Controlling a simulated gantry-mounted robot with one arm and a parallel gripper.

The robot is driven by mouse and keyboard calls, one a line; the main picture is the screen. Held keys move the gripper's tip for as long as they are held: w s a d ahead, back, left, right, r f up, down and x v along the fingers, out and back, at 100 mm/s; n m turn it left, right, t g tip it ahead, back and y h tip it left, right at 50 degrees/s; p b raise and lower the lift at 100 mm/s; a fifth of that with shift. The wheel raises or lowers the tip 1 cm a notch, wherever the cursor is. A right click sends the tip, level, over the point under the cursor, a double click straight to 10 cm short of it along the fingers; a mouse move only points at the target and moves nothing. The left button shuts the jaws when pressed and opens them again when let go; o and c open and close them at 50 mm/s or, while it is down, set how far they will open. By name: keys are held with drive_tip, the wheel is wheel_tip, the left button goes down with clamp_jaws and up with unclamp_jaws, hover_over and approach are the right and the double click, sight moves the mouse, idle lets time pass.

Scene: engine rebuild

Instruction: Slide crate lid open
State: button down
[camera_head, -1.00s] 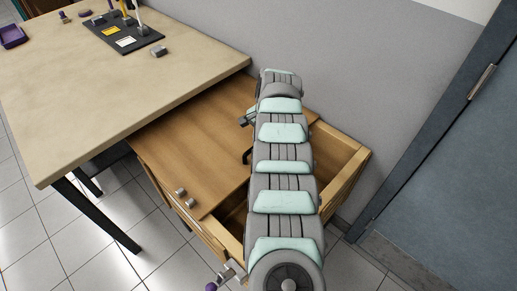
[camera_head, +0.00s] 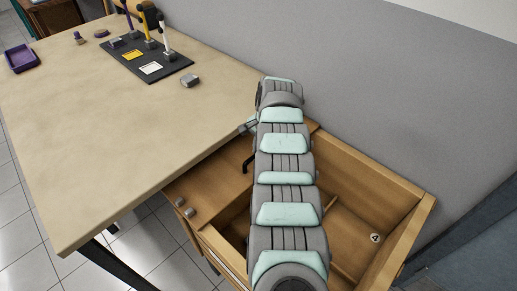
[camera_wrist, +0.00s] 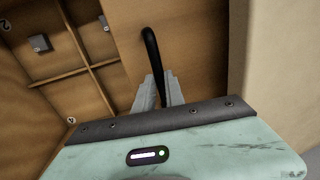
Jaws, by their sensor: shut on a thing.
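The wooden crate (camera_head: 425,215) stands beside the workbench. Its wooden lid (camera_head: 212,178) covers only the left end, partly beneath the tabletop edge, and the right part of the crate is open. My gripper (camera_wrist: 158,90) is shut on the lid's black handle (camera_wrist: 150,45), with a grey finger on each side of it. In the head view the handle (camera_head: 248,162) shows just left of my arm, which hides part of the lid and opening. In the wrist view the lid (camera_wrist: 190,40) lies under the handle, next to the open compartments (camera_wrist: 60,60).
Dividers split the crate's inside, and a grey block (camera_wrist: 39,44) lies in one compartment. The workbench (camera_head: 110,130) bears a dark mat (camera_head: 180,68) with upright tools, a purple tray (camera_head: 22,58) and a small grey block (camera_head: 190,80). A wall stands behind.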

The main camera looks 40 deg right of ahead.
drive_tip(key=shift+w, duration=0.2)
drive_tip(key=c, duration=1.4)
unclamp_jaws()
wheel_tip(320, 180, up, 10)
drive_tip(key=s+p, duration=0.2)
drive_tip(key=p, duration=0.3)
drive_tip(key=shift+r, duration=0.25)
